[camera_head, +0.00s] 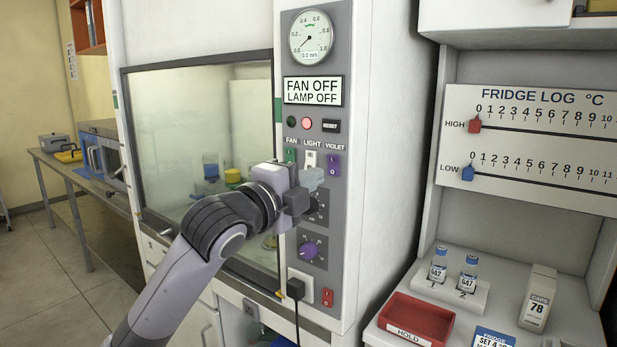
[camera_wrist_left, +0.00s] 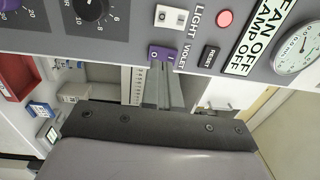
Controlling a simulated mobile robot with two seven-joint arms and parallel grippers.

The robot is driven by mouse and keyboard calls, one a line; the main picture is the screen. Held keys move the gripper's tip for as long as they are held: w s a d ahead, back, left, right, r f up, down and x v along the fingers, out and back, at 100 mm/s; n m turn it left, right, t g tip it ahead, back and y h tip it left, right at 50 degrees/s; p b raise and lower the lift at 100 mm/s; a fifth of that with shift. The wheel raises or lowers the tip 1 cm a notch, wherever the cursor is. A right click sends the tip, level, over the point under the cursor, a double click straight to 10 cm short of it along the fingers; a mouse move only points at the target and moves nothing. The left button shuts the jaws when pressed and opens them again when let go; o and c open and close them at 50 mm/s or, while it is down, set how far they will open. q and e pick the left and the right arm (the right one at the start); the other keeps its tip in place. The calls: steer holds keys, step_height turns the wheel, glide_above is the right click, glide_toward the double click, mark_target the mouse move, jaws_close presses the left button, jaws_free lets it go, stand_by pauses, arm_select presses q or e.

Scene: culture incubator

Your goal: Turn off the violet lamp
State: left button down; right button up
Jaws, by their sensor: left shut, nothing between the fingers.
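The violet rocker switch (camera_head: 333,166) is on the grey control panel, right of the white light switch (camera_head: 310,159) and the green fan switch (camera_head: 290,156). The panel display (camera_head: 313,91) reads FAN OFF, LAMP OFF. My left gripper (camera_head: 314,178) is shut and empty in front of the panel, just below and left of the violet switch. In the left wrist view the fingers (camera_wrist_left: 164,80) point at the violet switch (camera_wrist_left: 160,53) and overlap its edge. I cannot tell whether they touch it. My right gripper is not in view.
A purple knob (camera_head: 309,251) and a red switch (camera_head: 327,297) sit lower on the panel. The cabinet's glass sash (camera_head: 185,135) is at left. A red HOLD tray (camera_head: 416,320) and vials (camera_head: 438,264) stand on the right counter.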

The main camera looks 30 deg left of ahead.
arm_select(q)
steer(key=s+b, duration=0.3)
steer(key=s, duration=0.7)
steer(key=shift+s+a+f, duration=0.2)
steer(key=shift+a+f, duration=0.2)
steer(key=shift+a, duration=0.05)
step_height(320, 180, down, 29)
steer(key=w+d+n+g, duration=0.3)
steer(key=n+g, duration=0.2)
steer(key=n, duration=0.4)
steer(key=s+d+f+n+g, duration=0.1)
steer(key=s+d+f+n, duration=0.2)
steer(key=s+f, duration=0.5)
steer(key=s+d+f+n+g+p, duration=0.1)
steer(key=s+d+f+n, duration=0.3)
steer(key=s+f, duration=0.5)
step_height(320, 180, down, 5)
steer(key=shift+d+f+g+h, duration=0.1)
steer(key=shift+d+g+h, duration=0.2)
steer(key=shift+g, duration=0.4)
